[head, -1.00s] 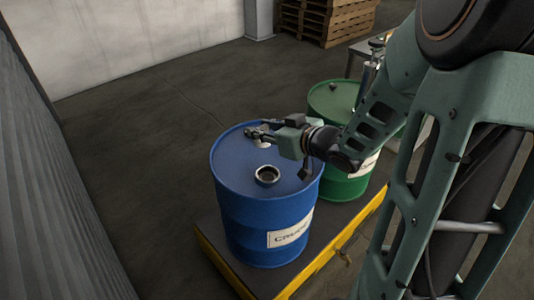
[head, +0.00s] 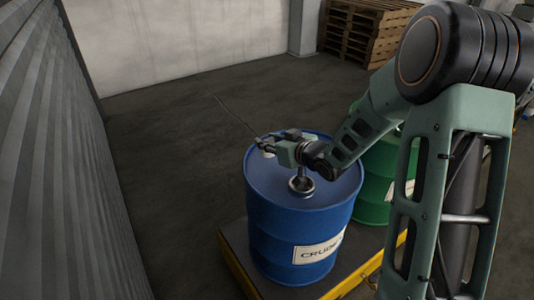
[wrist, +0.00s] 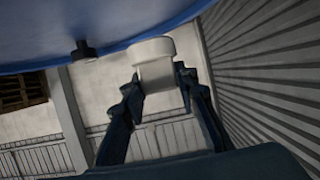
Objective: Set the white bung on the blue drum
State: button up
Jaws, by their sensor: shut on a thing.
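The blue drum (head: 290,225) stands upright with a label on its side. Its top has a round metal-rimmed opening (head: 301,186), partly covered by a dark part of my wrist. My gripper (head: 264,147) is over the far-left part of the drum top in the head view. In the wrist view my gripper (wrist: 158,92) is shut on the white bung (wrist: 154,50), a short pale cylinder between the two fingertips. The drum's blue edge (wrist: 30,52) fills the top of the wrist view. The bung is small and partly hidden in the head view.
A green drum (head: 374,200) stands right behind the blue one, partly hidden by my arm. Both are on a yellow-edged platform (head: 236,268). A corrugated wall (head: 60,150) runs along the left. Wooden pallets (head: 365,32) are stacked at the back.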

jog(key=shift+w+a+f+b, duration=0.15)
jog(key=shift+f+b, duration=0.15)
jog(key=shift+f, duration=0.65)
jog(key=shift+w+f+b, duration=0.15)
jog(key=shift+f+b, duration=0.15)
jog(key=shift+f, duration=0.65)
jog(key=shift+f, duration=0.1)
jog(key=shift+f, duration=0.15)
jog(key=o, duration=1.1)
jog(key=shift+r, duration=0.4)
jog(key=p+v, duration=0.2)
jog(key=v, duration=0.8)
jog(key=shift+s+d+r+p, duration=0.1)
jog(key=shift+s+d+p, duration=0.15)
jog(key=shift+s+p, duration=0.05)
jog(key=shift+s+d+r, duration=0.15)
jog(key=shift+s+d, duration=0.1)
jog(key=shift+s, duration=0.2)
